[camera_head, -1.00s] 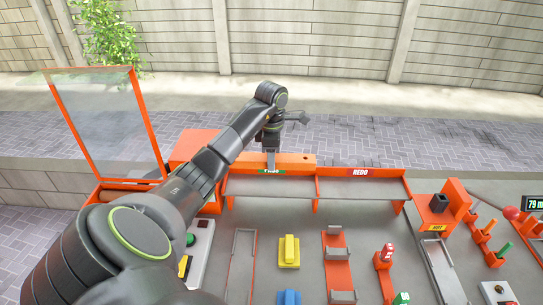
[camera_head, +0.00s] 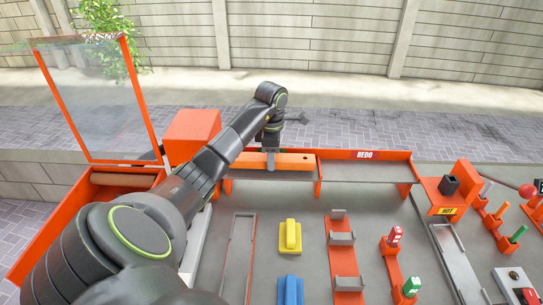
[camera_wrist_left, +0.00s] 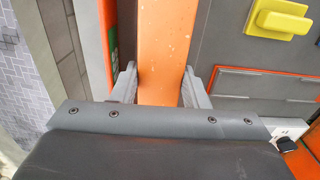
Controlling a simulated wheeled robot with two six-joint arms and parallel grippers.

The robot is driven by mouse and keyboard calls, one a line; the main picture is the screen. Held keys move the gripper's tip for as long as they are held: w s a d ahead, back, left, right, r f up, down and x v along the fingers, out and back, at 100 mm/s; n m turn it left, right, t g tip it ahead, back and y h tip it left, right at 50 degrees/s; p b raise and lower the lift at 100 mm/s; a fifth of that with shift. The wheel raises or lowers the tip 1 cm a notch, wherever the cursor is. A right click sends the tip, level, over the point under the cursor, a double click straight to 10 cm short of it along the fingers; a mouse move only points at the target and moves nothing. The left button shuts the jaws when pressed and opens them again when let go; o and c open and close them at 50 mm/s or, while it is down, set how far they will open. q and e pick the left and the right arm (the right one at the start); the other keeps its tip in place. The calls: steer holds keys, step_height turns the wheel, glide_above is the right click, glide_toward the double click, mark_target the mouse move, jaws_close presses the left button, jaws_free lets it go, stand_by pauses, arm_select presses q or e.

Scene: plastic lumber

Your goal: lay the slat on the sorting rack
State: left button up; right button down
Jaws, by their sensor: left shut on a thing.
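The slat is a long orange speckled bar (camera_head: 292,161), seen also in the left wrist view (camera_wrist_left: 163,45). My left gripper (camera_head: 270,160) is shut across it, with a grey finger on each side in the wrist view (camera_wrist_left: 158,88). The sorting rack (camera_head: 364,172) is a grey shelf with an orange back edge, an orange divider and a red REDO label. The slat lies level along the rack's left bay, in front of its green label, which shows beside it in the wrist view. I cannot tell whether it touches the shelf. My right gripper is out of view.
An orange bin with a raised clear lid (camera_head: 100,98) stands at left. On the grey bench are a yellow block (camera_head: 290,236), a blue block (camera_head: 290,290), an orange rail with grey clips (camera_head: 343,262) and a HOT-labelled holder (camera_head: 446,196) at right.

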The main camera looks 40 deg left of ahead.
arm_select(q)
steer(key=shift+f+b, duration=0.65)
steer(key=shift+f, duration=0.05)
steer(key=o, duration=1.4)
steer(key=shift+r, duration=0.1)
steer(key=shift+r+p, duration=0.8)
steer(key=shift+r, duration=0.05)
step_height(320, 180, up, 16)
steer(key=p, duration=1.5)
steer(key=shift+f+p, duration=0.15)
steer(key=shift+p, duration=0.15)
steer(key=shift+s+d+f, duration=0.1)
